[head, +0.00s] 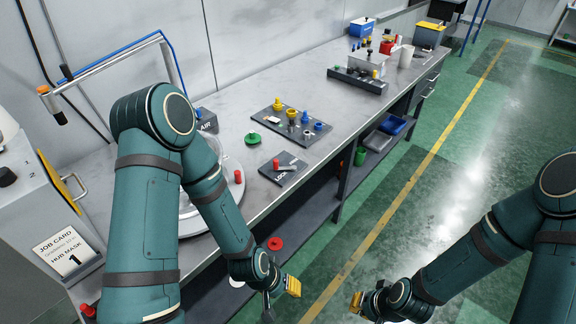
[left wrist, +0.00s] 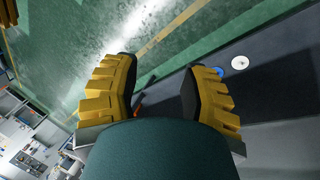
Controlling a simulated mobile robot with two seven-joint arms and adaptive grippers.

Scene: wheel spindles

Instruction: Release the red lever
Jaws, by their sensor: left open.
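A dark plate marked LOCK (head: 291,177) lies at the front edge of the grey bench. A small lever with a red knob (head: 277,163) sits on it and looks low and roughly flat; its exact position is too small to tell. My left gripper (head: 281,298) is in front of the bench, below its top and well apart from the plate. In the left wrist view its two yellow-padded fingers (left wrist: 160,85) are spread, with no object clearly held. My right gripper (head: 358,302) is at the lower right over the floor; its opening is unclear.
A round turntable with a red peg (head: 238,176) stands left of the plate, partly behind my left arm. A green knob (head: 253,139) and a tray of coloured parts (head: 292,126) lie behind. A red disc (head: 275,243) is below the bench top. Floor to the right is clear.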

